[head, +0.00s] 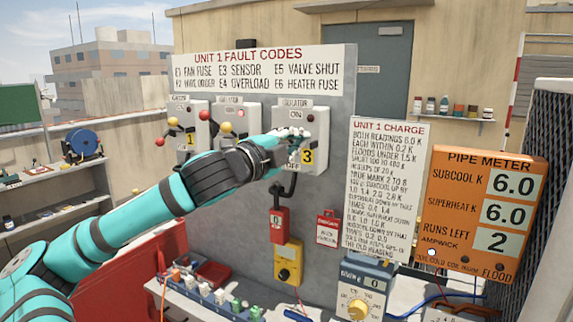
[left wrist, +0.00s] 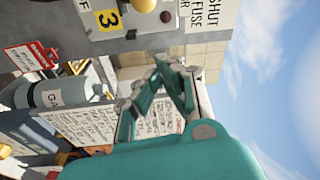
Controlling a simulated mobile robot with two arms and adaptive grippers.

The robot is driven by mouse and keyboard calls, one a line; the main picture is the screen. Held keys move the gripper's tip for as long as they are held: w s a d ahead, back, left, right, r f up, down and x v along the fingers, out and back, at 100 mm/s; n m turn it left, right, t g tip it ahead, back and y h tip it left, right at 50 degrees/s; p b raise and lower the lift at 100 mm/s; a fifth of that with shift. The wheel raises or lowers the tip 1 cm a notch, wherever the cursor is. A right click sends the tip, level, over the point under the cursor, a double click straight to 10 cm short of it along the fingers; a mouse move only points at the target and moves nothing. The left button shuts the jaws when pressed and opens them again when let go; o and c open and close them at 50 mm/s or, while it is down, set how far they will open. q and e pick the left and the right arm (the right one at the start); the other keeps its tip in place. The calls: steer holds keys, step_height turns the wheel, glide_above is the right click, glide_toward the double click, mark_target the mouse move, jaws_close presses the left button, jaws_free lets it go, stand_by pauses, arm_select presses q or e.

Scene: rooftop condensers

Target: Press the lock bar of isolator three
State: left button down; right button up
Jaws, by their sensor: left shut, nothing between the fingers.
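Isolator three (head: 318,127) is a pale grey box on the panel, with ON at the top, OFF at the bottom and a yellow 3 label. A dark red knob (head: 309,118) shows on its front. My left gripper (head: 296,147) is in front of its lower left part and hides some of it; contact cannot be told. I cannot pick out the lock bar. My right gripper is not in view.
Isolators one (head: 185,122) and two (head: 234,118) hang to the left, with red and yellow knobs. A charge sign (head: 386,185) and an orange pipe meter (head: 483,210) stand to the right. A red box (head: 279,224) and yellow meter (head: 289,262) are below.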

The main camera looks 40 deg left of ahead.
arm_select(q)
steer(key=s+b, duration=0.1)
steer(key=s, duration=0.2)
steer(key=shift+d+f, duration=0.1)
steer(key=shift+f, duration=0.05)
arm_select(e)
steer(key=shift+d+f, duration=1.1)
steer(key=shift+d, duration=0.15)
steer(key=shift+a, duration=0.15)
